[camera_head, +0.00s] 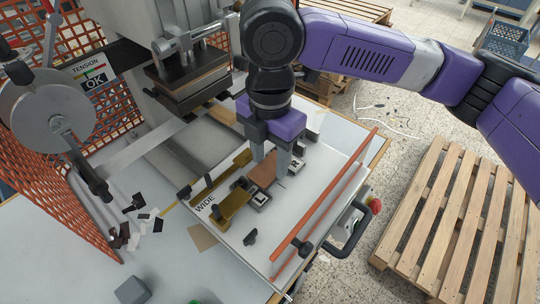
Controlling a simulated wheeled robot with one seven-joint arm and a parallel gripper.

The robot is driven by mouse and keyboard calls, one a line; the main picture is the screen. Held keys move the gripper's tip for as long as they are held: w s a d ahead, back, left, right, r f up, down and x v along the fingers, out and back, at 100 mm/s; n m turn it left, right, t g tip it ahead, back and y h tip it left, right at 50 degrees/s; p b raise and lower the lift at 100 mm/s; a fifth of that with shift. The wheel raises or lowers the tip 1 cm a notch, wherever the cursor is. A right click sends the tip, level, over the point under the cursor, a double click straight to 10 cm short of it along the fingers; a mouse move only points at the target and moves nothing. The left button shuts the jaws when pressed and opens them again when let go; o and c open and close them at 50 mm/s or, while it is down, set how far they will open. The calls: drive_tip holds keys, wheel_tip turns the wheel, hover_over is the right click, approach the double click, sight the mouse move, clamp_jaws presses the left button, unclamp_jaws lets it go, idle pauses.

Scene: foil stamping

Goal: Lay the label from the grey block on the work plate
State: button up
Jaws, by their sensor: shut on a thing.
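My gripper (269,168) points down over the middle of the machine's pale bed, its two grey fingers close together. A reddish-brown flat piece (262,174), which looks like the label, shows between the fingertips, and my gripper is shut on it. It is low among the brass and steel guides; I cannot tell whether it touches the surface below. The work plate under it is mostly hidden by the fingers and guides. A grey block (132,290) stands on the table at the front left, with nothing visible on top.
Brass guides (234,203) lie left of my gripper, by the word WIDE. A long orange bar (325,195) runs along the bed's right side. The press head (187,80) hangs at the back left. Dark and white scraps (137,228) and a tan card (202,237) lie nearer.

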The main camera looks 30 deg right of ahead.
sight(270, 167)
drive_tip(key=o, duration=1)
wheel_tip(270, 167, up, 12)
drive_tip(key=shift+b, duration=0.4)
drive_tip(key=shift+r, duration=0.15)
